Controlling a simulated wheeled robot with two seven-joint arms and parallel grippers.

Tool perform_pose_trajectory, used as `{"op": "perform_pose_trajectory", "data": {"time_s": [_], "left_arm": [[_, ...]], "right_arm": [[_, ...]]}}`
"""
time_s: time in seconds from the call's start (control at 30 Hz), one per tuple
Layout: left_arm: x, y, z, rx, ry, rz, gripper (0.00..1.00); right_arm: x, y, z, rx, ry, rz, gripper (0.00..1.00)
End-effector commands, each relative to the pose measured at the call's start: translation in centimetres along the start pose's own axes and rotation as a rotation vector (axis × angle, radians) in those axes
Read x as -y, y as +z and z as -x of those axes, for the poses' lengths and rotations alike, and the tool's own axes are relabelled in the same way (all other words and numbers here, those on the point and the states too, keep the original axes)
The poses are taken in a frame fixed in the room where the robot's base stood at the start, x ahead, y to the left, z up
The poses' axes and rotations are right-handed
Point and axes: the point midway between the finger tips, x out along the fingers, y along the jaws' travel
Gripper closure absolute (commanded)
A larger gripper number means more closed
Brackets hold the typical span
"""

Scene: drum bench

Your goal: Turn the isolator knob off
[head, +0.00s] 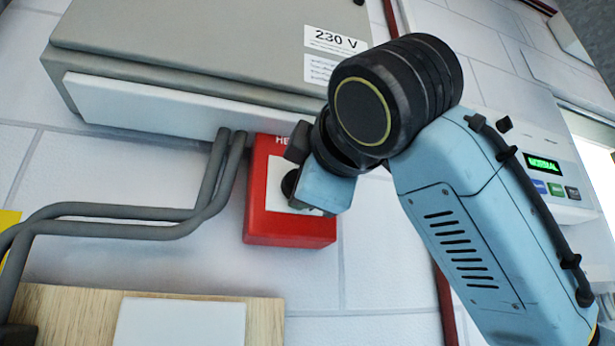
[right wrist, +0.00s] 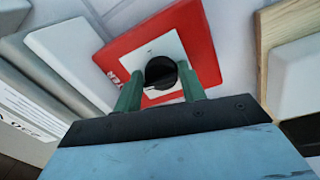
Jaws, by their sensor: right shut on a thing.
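The isolator is a red box (head: 290,228) with a white face plate, fixed to the wall below a grey cabinet. Its black round knob (head: 289,183) is partly hidden by my right gripper in the head view. In the right wrist view the knob (right wrist: 160,73) sits on the white plate between the two green fingers of my right gripper (right wrist: 160,88). The right gripper is shut on the knob, one finger on each side. The knob's pointer position is hard to read. My left gripper is not in view.
A grey cabinet (head: 200,45) with a 230 V label hangs just above the red box. Grey conduits (head: 120,218) run to its left. A wooden board (head: 265,318) is below. A panel with a green NORMAL display (head: 542,164) is at right.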

Motion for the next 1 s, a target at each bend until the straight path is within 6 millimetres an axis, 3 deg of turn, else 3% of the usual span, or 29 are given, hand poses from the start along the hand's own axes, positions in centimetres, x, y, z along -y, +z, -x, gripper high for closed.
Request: {"op": "perform_pose_trajectory", "data": {"time_s": [0.63,0.67,0.77,1.0], "left_arm": [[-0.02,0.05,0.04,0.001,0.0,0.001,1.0],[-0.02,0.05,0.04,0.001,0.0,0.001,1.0],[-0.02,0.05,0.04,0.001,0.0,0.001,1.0],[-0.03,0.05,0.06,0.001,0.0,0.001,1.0]], "right_arm": [[0.47,-0.09,-0.08,-0.005,-0.013,0.052,0.82],[0.48,-0.09,-0.08,-0.005,-0.013,0.052,0.56],[0.4,-0.08,-0.06,-0.005,-0.011,0.051,0.42],[0.2,-0.02,-0.04,-0.004,-0.006,0.049,0.4]]}}
